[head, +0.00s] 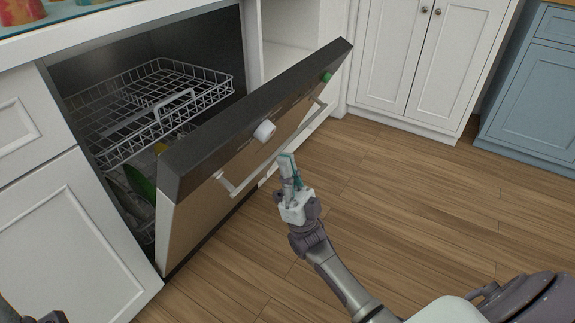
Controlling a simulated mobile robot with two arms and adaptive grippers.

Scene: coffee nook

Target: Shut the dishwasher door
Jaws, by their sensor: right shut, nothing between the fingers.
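The dishwasher door (240,130) has a dark top edge and a tan front, and it hangs partly open, tilted outward. A long white bar handle (275,157) and a white round knob (264,130) are on its front. The dishwasher's wire rack (150,105) shows inside the dark cavity. My right gripper (287,160) is in front of the door's outer face, close to the bar handle; I cannot tell if it touches. Its fingers are shut and empty. At the bottom left corner a dark piece of my left arm shows, but its fingers are not visible.
White cabinets (50,200) stand left of the dishwasher, and more white cabinets (405,60) stand at the back right. A blue cabinet (535,90) is at the far right. The wooden floor (430,200) in front of the door is clear. A green dish (140,185) sits low inside the dishwasher.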

